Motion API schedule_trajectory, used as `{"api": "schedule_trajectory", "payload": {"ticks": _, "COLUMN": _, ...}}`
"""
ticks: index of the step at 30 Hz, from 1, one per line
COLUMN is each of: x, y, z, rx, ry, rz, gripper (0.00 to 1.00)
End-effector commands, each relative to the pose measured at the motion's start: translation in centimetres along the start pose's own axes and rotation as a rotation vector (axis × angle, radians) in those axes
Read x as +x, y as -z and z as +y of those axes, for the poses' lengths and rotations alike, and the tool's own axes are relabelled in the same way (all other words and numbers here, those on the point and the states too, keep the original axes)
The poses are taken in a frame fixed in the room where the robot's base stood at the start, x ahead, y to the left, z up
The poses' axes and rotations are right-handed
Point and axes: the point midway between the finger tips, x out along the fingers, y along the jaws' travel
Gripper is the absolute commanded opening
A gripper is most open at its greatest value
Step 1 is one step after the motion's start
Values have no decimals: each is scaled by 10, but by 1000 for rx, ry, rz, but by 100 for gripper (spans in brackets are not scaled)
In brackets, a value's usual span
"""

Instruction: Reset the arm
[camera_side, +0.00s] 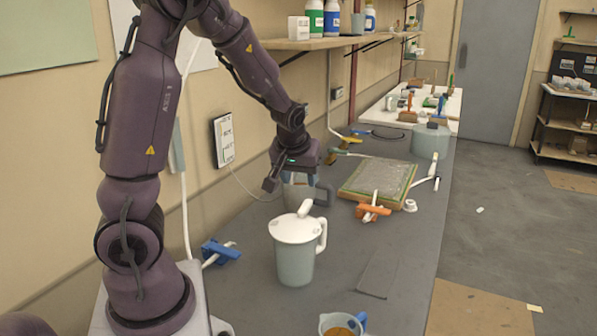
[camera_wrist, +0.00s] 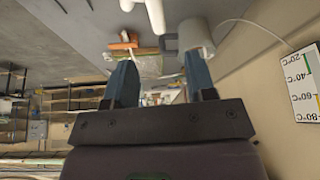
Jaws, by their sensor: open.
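My gripper (camera_side: 291,182) is open at the end of my outstretched arm, over the wall side of the grey bench. Its two blue-grey fingers are apart with nothing held between them in the wrist view (camera_wrist: 160,68). A grey mug (camera_side: 298,197) with a dark handle stands just below and behind the fingers in the side view, partly hidden by them. The mug also shows beyond one fingertip in the wrist view (camera_wrist: 196,36). I cannot tell whether the gripper touches it.
A lidded jug (camera_side: 295,262) stands in front of my gripper. A framed green-edged panel (camera_side: 378,182) with an orange clamp (camera_side: 373,210) lies to the right. A blue clamp (camera_side: 220,251) lies near my base. A shelf (camera_side: 330,42) runs along the wall above.

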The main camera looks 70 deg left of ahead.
Motion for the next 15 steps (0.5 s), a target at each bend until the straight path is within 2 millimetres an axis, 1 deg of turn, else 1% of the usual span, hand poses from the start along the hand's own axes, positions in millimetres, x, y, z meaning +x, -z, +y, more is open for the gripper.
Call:
{"api": "schedule_trajectory", "payload": {"ticks": 1, "x": -6, "y": 0, "z": 1, "rx": 1, "ry": -3, "rz": 2, "gripper": 51}}
{"api": "schedule_trajectory", "payload": {"ticks": 5, "x": -13, "y": 0, "z": 0, "rx": 0, "ry": 0, "rz": 0, "gripper": 51}}
{"api": "schedule_trajectory", "payload": {"ticks": 15, "x": -14, "y": 0, "z": -1, "rx": -1, "ry": 1, "rz": 0, "gripper": 51}}
